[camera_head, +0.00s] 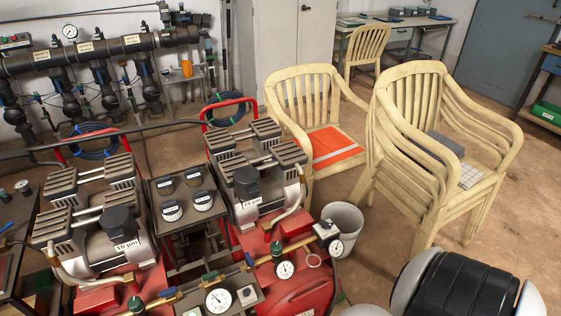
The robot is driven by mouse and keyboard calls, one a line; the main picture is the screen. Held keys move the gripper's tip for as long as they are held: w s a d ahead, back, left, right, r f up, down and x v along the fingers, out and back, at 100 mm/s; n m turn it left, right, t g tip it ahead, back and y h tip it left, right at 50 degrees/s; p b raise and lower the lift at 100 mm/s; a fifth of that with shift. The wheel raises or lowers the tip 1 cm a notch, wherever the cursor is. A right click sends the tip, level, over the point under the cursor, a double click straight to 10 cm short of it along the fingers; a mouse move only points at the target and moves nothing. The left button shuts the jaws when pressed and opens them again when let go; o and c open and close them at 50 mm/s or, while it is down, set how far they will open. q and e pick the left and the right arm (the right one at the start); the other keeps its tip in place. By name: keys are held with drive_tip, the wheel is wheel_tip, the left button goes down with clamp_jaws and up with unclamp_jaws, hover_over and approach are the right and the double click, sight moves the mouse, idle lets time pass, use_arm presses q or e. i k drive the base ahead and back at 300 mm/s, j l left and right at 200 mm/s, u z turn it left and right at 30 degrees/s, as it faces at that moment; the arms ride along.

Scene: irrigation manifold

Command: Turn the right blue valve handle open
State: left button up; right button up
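A brass pipe (222,276) with gauges runs across the front of the red machines at the bottom. Two small blue parts sit on it, which look like valve handles: a left one (168,292) and a right one (249,260). They are too small for me to tell how far either is turned. Dark green knobs (276,249) also sit along this pipe. A dark pipe manifold (100,48) with several downpipes is on the back wall at the upper left, with small coloured fittings that are hard to make out. Neither of my grippers is in view.
Two red-framed compressors (255,175) fill the left and centre. A grey bucket (343,222) stands to their right. Stacked cream chairs (440,150) and a chair with an orange item (335,147) stand further right. Some brown floor (515,215) is clear at the right.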

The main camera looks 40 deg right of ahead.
sight(249, 261)
drive_tip(key=z, duration=0.35)
drive_tip(key=k+l+z, duration=0.1)
drive_tip(key=z, duration=0.25)
drive_tip(key=l+z, duration=0.15)
drive_tip(key=z, duration=0.25)
